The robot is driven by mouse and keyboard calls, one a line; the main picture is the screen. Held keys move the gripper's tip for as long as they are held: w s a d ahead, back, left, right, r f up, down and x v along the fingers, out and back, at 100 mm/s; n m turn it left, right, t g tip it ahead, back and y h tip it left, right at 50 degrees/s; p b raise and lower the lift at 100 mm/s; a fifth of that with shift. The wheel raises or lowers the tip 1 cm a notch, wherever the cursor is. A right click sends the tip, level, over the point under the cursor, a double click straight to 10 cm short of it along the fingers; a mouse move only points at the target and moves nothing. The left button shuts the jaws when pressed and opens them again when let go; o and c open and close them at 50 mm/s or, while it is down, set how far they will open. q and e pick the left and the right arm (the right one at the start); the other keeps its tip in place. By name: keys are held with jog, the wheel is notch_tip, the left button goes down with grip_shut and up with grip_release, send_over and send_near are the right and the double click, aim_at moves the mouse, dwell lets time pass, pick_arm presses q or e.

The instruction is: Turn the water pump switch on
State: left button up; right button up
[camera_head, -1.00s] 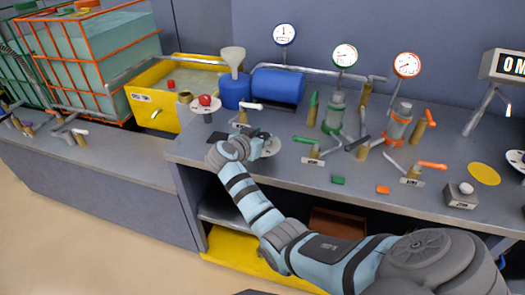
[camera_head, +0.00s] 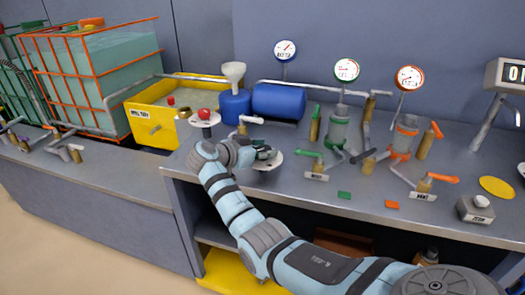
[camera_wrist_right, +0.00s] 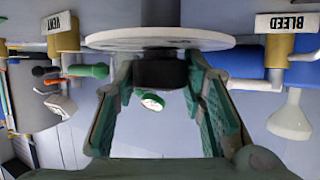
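A round white plate (camera_wrist_right: 160,39) with a black knob (camera_wrist_right: 160,70) fills the top middle of the right wrist view, which is upside down. My right gripper (camera_wrist_right: 160,72) has its green-padded fingers on either side of the knob, apart, with small gaps. In the head view the gripper (camera_head: 262,152) is by this white plate (camera_head: 272,162), on the bench front; the knob is mostly hidden. No readable label marks it as the water pump switch. My left gripper is not in view.
A red knob on a white disc (camera_head: 205,114) stands behind my wrist. A blue tank (camera_head: 278,101), a yellow tub (camera_head: 150,123) and several valves with gauges stand behind. A green-handled valve (camera_head: 310,155) is close on the right; a grey button box (camera_head: 477,209) is farther right.

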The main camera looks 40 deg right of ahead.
jog(key=o, duration=0.4)
jog(key=shift+s+d, duration=0.1)
jog(key=v, duration=1.2)
